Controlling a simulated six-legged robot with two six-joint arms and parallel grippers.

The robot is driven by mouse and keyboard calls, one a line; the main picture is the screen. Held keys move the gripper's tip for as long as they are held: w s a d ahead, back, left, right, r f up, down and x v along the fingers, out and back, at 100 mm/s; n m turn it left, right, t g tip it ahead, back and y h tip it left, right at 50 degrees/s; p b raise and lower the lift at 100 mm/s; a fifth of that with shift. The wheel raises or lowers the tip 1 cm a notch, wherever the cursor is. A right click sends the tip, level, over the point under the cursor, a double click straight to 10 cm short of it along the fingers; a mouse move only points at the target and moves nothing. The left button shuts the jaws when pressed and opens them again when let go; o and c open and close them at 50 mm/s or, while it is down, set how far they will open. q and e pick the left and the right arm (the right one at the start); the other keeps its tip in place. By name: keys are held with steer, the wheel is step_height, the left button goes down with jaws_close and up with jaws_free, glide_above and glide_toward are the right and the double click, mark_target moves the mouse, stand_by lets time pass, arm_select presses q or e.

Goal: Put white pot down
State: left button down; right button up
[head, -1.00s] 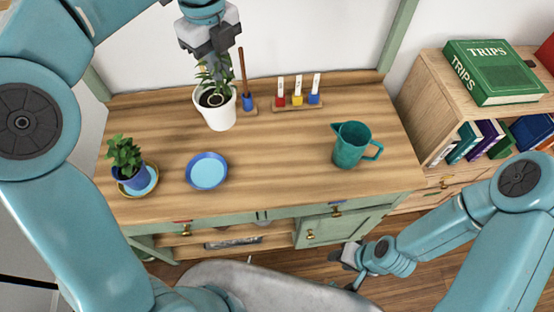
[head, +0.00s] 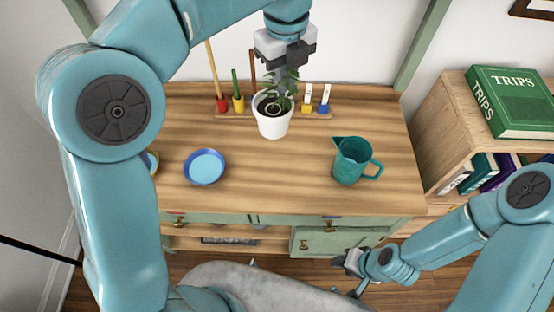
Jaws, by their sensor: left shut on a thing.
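The white pot (head: 272,126) with a green leafy plant (head: 277,98) hangs upright below my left gripper (head: 283,72), over the back middle of the wooden table (head: 290,185). My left gripper is shut at the top of the plant, and the leaves partly hide the grip. I cannot tell whether the pot's base touches the table. My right gripper (head: 350,262) is low in front of the cabinet, away from the pot; its jaws are too small to read.
A blue dish (head: 204,167) sits front left and a teal jug (head: 352,160) at right. Two tool racks stand behind the pot, with red (head: 222,104) and blue (head: 324,106) holders showing. The table's middle is clear.

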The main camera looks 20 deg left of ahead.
mark_target(283, 110)
arm_select(q)
steer(key=f, duration=0.7)
steer(key=f+b, duration=0.1)
steer(key=f, duration=0.6)
steer(key=shift+s+a+f, duration=0.15)
steer(key=shift+s, duration=0.05)
step_height(283, 110, down, 5)
steer(key=shift+w, duration=0.1)
steer(key=shift+f+b, duration=0.15)
steer(key=shift+b, duration=0.15)
steer(key=c, duration=1.2)
jaws_free()
steer(key=shift+c, duration=0.2)
step_height(283, 110, up, 12)
steer(key=shift+r+p, duration=0.2)
steer(key=shift+p, duration=0.2)
